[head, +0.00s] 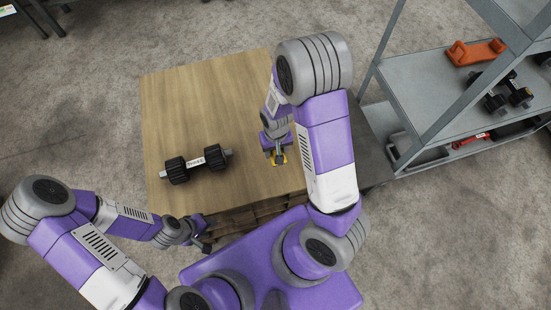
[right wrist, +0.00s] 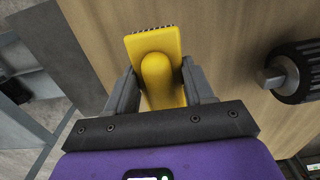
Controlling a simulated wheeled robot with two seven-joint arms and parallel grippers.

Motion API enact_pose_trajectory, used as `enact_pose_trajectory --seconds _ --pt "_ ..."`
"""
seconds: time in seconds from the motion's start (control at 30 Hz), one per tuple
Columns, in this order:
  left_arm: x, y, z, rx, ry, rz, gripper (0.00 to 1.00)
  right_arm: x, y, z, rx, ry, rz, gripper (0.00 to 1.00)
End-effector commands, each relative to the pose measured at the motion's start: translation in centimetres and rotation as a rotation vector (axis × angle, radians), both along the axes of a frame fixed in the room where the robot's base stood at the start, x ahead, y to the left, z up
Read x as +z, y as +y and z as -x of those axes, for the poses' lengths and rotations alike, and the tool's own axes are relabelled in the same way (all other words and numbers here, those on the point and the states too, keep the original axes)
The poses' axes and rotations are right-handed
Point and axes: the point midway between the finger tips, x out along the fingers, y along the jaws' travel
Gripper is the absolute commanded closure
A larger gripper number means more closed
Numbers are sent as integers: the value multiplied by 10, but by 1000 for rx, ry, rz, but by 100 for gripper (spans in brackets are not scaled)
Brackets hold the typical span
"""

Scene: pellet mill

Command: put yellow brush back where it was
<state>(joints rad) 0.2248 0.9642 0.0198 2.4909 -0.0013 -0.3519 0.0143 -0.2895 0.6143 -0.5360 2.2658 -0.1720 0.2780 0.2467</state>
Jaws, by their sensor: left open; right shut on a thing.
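The yellow brush (right wrist: 155,72) is between the fingers of my right gripper (right wrist: 158,90), which is shut on it. In the right wrist view its bristled end points away from the gripper, over the wooden table top. In the head view only a small yellow part (head: 279,159) of the brush shows at the right gripper (head: 276,152), near the table's right side. I cannot tell whether the brush touches the table. My left gripper (head: 207,232) is open and empty by the table's front edge.
A black dumbbell (head: 196,163) lies on the wooden table (head: 215,95), left of my right gripper. A grey shelf unit (head: 425,75) stands to the right, holding an orange object (head: 476,52) and more dumbbells (head: 508,97). The back of the table is clear.

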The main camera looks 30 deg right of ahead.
Motion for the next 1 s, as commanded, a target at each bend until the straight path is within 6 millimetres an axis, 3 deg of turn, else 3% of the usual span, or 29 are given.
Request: enact_pose_trajectory --seconds 0.03,0.27,0.47,0.87,0.9,1.0 --pt "-6 0 0 0 0 0 57 -11 0 0 -1 2 1 100" --pt "-13 0 0 0 0 0 57 -28 0 0 1 1 0 100" --pt "-26 0 0 0 0 0 57 -56 0 0 0 1 1 100" --pt "-28 0 0 0 0 0 57 -60 0 -1 1 -1 0 100" --pt "-27 0 0 0 0 0 57 -59 0 0 1 -1 0 42" --pt "-27 0 0 0 0 0 57 -59 0 0 1 -1 0 26"
